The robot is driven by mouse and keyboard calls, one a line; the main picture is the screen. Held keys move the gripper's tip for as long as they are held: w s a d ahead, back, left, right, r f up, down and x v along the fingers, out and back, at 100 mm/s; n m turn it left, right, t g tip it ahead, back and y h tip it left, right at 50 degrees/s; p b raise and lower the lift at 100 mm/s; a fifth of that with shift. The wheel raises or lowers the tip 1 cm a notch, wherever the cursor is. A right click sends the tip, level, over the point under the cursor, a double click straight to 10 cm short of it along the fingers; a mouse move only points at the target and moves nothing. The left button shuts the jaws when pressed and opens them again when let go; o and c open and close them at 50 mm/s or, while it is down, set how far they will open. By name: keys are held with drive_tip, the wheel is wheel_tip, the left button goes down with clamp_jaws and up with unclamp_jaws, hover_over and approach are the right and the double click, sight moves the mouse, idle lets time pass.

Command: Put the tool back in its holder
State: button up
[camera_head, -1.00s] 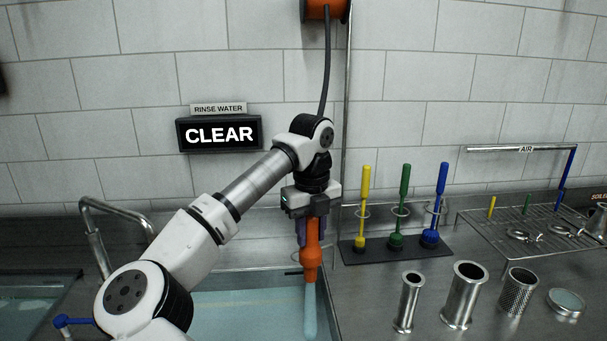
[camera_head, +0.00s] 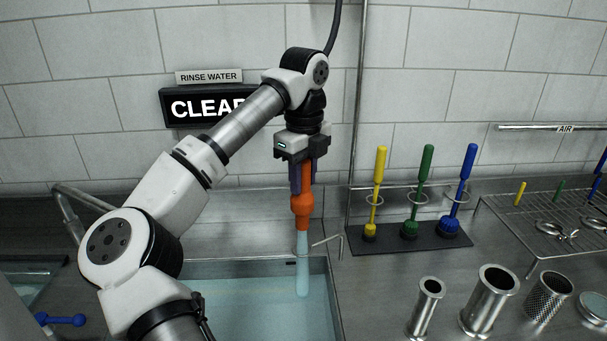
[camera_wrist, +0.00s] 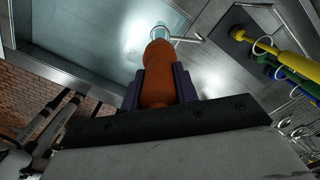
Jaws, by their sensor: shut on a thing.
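My gripper (camera_head: 302,188) is shut on an orange tool (camera_head: 302,208), which hangs upright over the back right part of the sink. In the wrist view the orange tool (camera_wrist: 158,82) sits between my dark fingers. A pale blue, translucent-looking length (camera_head: 302,243) runs down below it; I cannot tell whether this is water or part of the tool. A thin bent metal bracket (camera_head: 340,241) stands at the sink's back right corner, beside the tool's lower end. In the wrist view the bracket (camera_wrist: 192,39) reaches close to the tip; contact is unclear.
Yellow (camera_head: 377,180), green (camera_head: 420,180) and blue (camera_head: 462,185) brushes stand in a ringed rack on the right. Metal cylinders (camera_head: 428,300) stand on the front right counter. A wire rack (camera_head: 550,225) lies beyond. The sink (camera_head: 250,310) holds bluish water. A sign reads CLEAR (camera_head: 200,106).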

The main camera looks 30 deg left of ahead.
sight(303, 221)
drive_tip(key=shift+w+f+b, duration=0.1)
drive_tip(key=shift+f+b, duration=3.95)
drive_tip(key=shift+f, duration=1.15)
drive_tip(key=shift+f+b, duration=0.45)
drive_tip(key=shift+f, duration=0.05)
drive_tip(key=o, duration=1.2)
wheel_tip(303, 221, up, 14)
drive_tip(key=p, duration=0.9)
drive_tip(key=shift+d, duration=0.15)
drive_tip(key=shift+f, duration=0.15)
